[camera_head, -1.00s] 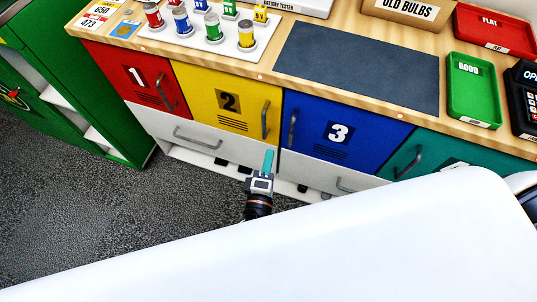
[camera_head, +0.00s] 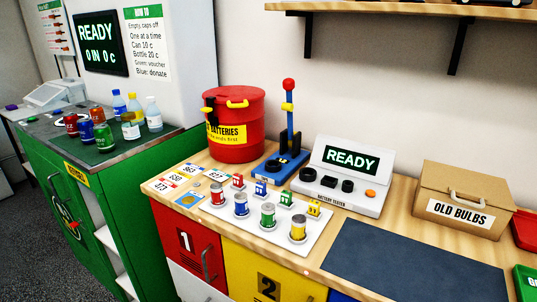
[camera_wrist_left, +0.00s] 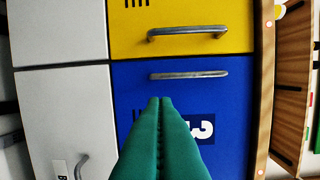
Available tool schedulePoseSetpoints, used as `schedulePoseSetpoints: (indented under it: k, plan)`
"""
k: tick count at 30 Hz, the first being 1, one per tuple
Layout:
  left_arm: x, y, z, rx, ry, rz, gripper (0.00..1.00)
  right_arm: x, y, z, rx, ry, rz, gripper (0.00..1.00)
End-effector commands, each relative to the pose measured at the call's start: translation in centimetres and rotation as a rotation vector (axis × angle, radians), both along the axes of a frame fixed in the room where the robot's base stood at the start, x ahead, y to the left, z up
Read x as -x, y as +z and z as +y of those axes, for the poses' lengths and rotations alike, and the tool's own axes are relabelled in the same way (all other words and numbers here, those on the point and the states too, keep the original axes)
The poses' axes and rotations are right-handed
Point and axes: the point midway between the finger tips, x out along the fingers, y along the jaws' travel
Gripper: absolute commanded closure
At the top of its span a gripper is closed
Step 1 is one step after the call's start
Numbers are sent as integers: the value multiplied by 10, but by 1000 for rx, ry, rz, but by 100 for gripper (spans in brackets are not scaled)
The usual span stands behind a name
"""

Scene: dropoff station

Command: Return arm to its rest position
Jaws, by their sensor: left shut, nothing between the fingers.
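My left gripper (camera_wrist_left: 160,103) shows in the left wrist view with its two green fingers pressed together and nothing between them. It is in front of the blue door numbered 3 (camera_wrist_left: 240,105), whose metal handle (camera_wrist_left: 188,75) lies a little beyond the fingertips in the picture. I cannot tell the distance to the door. Neither of my arms shows in the head view now. My right gripper is in no current view.
The wooden counter (camera_head: 400,235) holds a red battery bin (camera_head: 236,150), a battery tester (camera_head: 340,190), several batteries on a white tray (camera_head: 262,238), a dark mat (camera_head: 410,262) and an old bulbs box (camera_head: 465,195). A green cabinet (camera_head: 95,190) with bottles and cans stands at left.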

Motion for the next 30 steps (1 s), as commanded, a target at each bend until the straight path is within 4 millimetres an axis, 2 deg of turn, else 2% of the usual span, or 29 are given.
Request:
schedulePoseSetpoints:
  k: [2,4,7,9,11,12,15,18,22,25,30]
  plan:
    - [4,-31,11,-132,-35,28,100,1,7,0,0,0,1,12]
    - [10,-70,28,-295,-82,64,100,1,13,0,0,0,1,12]
    - [27,-133,66,-560,-174,134,100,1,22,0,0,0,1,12]
    - [43,-174,98,-734,-248,189,100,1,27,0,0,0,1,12]
    - [59,-205,129,-870,-318,242,100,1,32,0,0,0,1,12]
    - [71,-223,150,-957,-368,279,100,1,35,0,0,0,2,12]
    - [106,-262,207,-1147,-500,379,100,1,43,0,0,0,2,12]
    - [143,-288,260,-1297,-639,477,100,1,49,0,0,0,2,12]
    - [185,-304,312,-1414,-793,582,100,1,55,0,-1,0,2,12]
    - [205,-309,335,-1456,-871,633,100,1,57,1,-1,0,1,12]
    - [216,-311,346,-1476,-913,657,100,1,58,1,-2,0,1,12]
